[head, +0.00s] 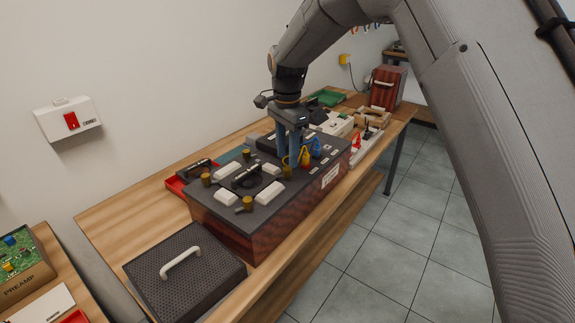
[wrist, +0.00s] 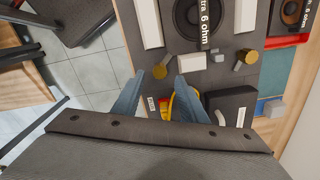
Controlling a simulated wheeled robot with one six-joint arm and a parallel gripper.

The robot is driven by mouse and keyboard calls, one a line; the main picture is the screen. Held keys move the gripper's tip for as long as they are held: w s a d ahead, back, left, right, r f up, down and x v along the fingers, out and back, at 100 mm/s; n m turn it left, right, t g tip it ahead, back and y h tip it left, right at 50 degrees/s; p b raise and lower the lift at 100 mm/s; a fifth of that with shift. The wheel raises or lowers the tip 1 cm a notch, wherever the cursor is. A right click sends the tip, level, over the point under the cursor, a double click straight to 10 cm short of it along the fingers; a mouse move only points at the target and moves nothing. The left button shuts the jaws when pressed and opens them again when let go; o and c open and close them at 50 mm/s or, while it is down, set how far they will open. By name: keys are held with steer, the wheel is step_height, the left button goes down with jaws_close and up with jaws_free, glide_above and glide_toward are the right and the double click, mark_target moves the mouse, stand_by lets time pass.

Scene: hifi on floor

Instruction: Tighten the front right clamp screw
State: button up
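The speaker cabinet (head: 250,245) lies on its back on the wooden bench, its dark panel facing up. The front right clamp screw is a brass knob (head: 287,173) near the panel's front edge. My gripper (head: 289,163) points down over it. In the wrist view the same knob (wrist: 159,72) shows between the two blue-grey fingertips (wrist: 160,77). The fingers are apart and open; whether they touch the knob I cannot tell. Other brass knobs stand at the front left (head: 248,203), back left (head: 206,179) and back right, the last shown in the wrist view (wrist: 251,56).
White blocks (head: 227,198) and a round speaker driver (wrist: 200,17) sit on the panel. A grille with a white handle (head: 185,275) lies at the near bench end. The tiled floor (head: 400,225) is clear.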

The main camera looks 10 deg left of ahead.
mark_target(288, 169)
steer(key=shift+r+b, duration=0.35)
steer(key=shift+r, duration=1.45)
steer(key=shift+d, duration=0.1)
steer(key=s+d+f+n, duration=0.1)
steer(key=s+d+n, duration=0.15)
steer(key=d, duration=1.15)
steer(key=s+d+f+n, duration=0.2)
steer(key=s+d+f, duration=0.1)
steer(key=s+d, duration=0.8)
steer(key=s+d+f+n+t, duration=0.1)
steer(key=s+d+f+n, duration=0.2)
steer(key=s+d, duration=0.8)
steer(key=shift+s+d+n, duration=0.35)
steer(key=shift+s+d, duration=0.05)
steer(key=shift+d, duration=0.35)
steer(key=shift+f, duration=0.1)
